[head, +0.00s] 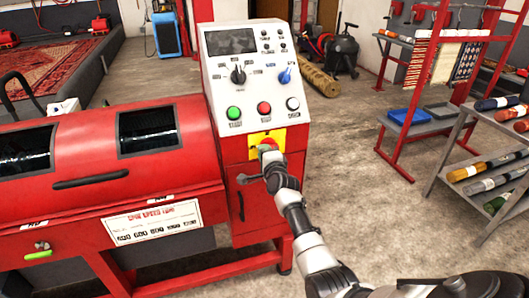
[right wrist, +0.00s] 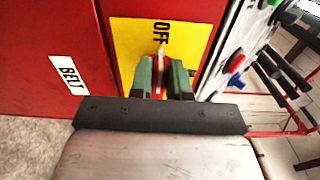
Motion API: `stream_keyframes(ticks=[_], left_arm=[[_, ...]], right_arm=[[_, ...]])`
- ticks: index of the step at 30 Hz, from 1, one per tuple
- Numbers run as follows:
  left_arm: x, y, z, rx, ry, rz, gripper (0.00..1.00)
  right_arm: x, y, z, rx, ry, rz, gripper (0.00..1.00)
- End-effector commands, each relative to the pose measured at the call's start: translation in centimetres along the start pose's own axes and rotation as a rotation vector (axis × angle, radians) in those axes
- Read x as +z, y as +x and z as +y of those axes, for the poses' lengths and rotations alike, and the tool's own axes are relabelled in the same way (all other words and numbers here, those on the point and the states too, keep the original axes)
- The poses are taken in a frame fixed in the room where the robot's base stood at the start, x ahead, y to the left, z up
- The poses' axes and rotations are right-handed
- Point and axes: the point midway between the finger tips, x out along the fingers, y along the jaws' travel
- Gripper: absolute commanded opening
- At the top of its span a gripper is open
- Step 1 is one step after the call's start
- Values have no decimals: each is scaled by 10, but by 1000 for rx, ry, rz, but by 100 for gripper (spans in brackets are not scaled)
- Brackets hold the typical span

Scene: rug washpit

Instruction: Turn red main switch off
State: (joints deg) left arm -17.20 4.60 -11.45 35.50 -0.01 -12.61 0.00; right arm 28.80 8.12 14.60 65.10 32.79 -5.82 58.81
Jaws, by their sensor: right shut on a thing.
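The red main switch (right wrist: 160,80) sits on a yellow plate (right wrist: 130,40) marked OFF, on the red machine's control column. In the head view the yellow plate (head: 256,139) is below the row of push buttons. My right gripper (head: 268,150) is at the plate and covers most of the switch there. In the right wrist view my right gripper (right wrist: 162,75) is shut on the switch, with a green-sided finger on either side of it. A pale mark on the switch points toward the OFF lettering. My left gripper is not in view.
Above the switch is a grey panel with green (head: 234,113), red (head: 264,108) and white (head: 293,104) buttons, a black knob (head: 238,75) and a blue knob (head: 285,76). A shelf rack (head: 470,127) with rolls stands right. The floor between is clear.

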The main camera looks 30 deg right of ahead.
Motion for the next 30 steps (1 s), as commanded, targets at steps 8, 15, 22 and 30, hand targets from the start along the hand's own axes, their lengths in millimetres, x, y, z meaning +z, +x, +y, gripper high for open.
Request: stream_keyframes(ticks=[8,15,22,30], left_arm=[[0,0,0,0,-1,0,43],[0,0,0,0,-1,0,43],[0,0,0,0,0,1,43],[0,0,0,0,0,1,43]], right_arm=[[0,-1,4,5,-43,-1,0],[0,-1,4,5,-46,-1,0],[0,-1,4,5,-45,-1,34],[0,0,2,2,-43,0,43]])
